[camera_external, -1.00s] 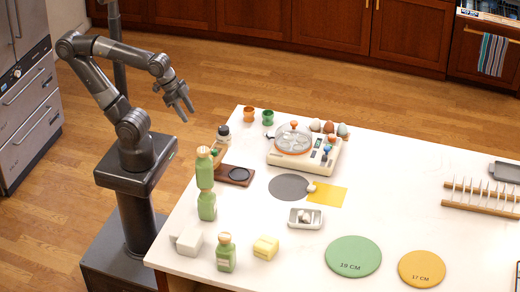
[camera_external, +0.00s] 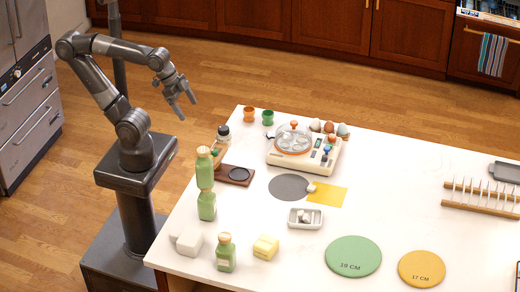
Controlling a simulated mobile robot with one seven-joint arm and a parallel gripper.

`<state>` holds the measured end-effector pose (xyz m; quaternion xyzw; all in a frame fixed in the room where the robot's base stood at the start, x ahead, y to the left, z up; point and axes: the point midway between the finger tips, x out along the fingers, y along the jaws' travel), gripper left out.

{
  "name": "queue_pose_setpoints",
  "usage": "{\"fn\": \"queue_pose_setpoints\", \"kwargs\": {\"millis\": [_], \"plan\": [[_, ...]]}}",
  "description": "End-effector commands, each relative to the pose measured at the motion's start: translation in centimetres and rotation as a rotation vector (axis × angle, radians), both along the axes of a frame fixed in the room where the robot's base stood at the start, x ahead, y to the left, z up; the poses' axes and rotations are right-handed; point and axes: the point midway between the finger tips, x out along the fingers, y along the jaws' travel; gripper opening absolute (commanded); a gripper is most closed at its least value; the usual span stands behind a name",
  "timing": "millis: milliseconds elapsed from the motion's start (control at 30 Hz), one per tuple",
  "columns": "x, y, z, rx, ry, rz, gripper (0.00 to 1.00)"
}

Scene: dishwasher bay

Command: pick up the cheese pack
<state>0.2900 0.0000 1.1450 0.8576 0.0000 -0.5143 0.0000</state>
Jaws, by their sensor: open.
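A small pale yellow block (camera_external: 265,247), which looks like the cheese pack, lies on the white counter (camera_external: 310,262) near its front left part. My gripper (camera_external: 188,110) is open and empty. It hangs in the air beyond the counter's far left corner, well away from the yellow block and touching nothing. The yellow block is fully in view.
A green bottle (camera_external: 226,253) stands just left of the yellow block, with white blocks (camera_external: 189,241) further left. Stacked green containers (camera_external: 206,172) stand near the left edge. A white dish (camera_external: 305,217) and a green disc (camera_external: 353,257) are to the right.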

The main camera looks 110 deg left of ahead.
Motion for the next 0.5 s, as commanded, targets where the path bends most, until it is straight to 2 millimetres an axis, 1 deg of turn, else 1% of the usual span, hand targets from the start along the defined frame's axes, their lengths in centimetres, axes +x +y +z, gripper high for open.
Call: {"fn": "queue_pose_setpoints", "kwargs": {"millis": [33, 67, 100, 267, 333, 467, 500], "plan": [[0.1, 0.0, 1.7, 0.0, -0.007, 0.0, 0.87], [0.1, 0.0, 2.7, 0.0, -0.008, 0.0, 0.87], [0.7, -0.2, 3.3, 0.027, 0.003, -0.034, 0.87], [4.2, -1.9, 5.2, 0.21, 0.038, -0.277, 0.87], [6.0, -3.0, 6.1, 0.293, 0.053, -0.397, 0.87], [9.7, -5.5, 7.6, 0.454, 0.087, -0.649, 0.87], [10.9, -6.5, 8.0, 0.501, 0.096, -0.731, 0.87]]}}
